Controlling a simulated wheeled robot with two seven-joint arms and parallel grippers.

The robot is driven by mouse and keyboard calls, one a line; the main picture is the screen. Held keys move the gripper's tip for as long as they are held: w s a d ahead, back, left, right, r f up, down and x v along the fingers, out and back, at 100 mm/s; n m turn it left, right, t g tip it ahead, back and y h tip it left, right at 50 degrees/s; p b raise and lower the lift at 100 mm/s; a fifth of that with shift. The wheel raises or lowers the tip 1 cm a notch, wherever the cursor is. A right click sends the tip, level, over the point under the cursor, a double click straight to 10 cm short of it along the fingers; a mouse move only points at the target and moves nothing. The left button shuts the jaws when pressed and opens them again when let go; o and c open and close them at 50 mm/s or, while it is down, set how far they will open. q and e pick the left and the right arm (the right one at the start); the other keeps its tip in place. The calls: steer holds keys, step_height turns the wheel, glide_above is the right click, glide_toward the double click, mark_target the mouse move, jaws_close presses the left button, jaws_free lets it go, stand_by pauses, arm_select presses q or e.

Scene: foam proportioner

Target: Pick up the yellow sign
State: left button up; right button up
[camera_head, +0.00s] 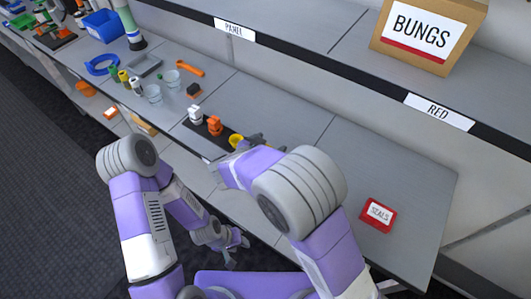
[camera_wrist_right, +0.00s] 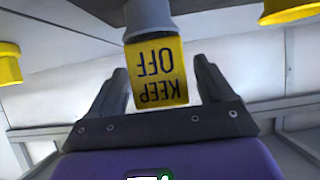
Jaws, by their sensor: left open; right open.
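The yellow sign (camera_wrist_right: 157,75) reads KEEP OFF, upside down in the right wrist view, below a grey rounded part. My right gripper (camera_wrist_right: 163,68) is open, with one finger on each side of the sign; I cannot tell if either touches it. In the head view my right gripper (camera_head: 256,143) is at the dark strip on the bench, partly hidden by my arm. A yellow item (camera_head: 236,141) shows beside it; I cannot tell if it is the sign. My left gripper (camera_head: 235,247) is open and empty, low in front of the bench.
A white piece (camera_head: 195,115) and an orange piece (camera_head: 214,126) stand on the dark strip. Clear cups (camera_head: 152,93) and small bottles stand further left. A red SEALS box (camera_head: 378,214) lies right on otherwise clear bench. A BUNGS carton (camera_head: 428,32) sits on the shelf above.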

steer(key=c, duration=1)
step_height(320, 180, up, 15)
steer(key=p, duration=1)
steer(key=shift+p, duration=0.4)
steer(key=shift+c, duration=0.2)
steer(key=shift+w, duration=0.1)
